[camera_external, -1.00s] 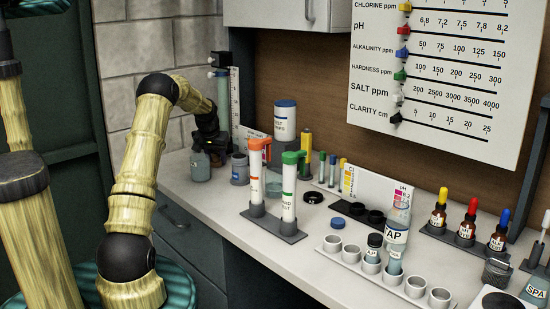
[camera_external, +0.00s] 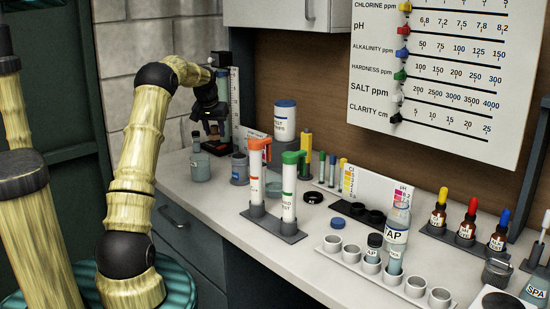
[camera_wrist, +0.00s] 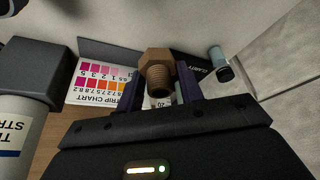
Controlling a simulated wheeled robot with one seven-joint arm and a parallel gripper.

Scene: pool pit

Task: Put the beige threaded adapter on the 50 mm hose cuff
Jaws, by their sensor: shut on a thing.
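The brownish-beige threaded adapter (camera_wrist: 156,72) is between the fingers of my gripper (camera_wrist: 159,88) in the wrist view. It has a hexagonal head, and its threaded end points toward the camera. The fingers are shut on it. In the external view my gripper (camera_external: 213,127) is at the back left of the counter, above its surface, near the upright green tube. The adapter there is only a small brown patch, partly covered by the dark fingers. I cannot make out the 50 mm hose cuff for certain in either view.
A clear bottle (camera_external: 200,168) and a grey-blue jar (camera_external: 239,168) stand near my gripper. The green tube (camera_external: 222,83) and scale stand behind it. The white tubes with orange (camera_external: 256,175) and green (camera_external: 290,190) caps stand to the right.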

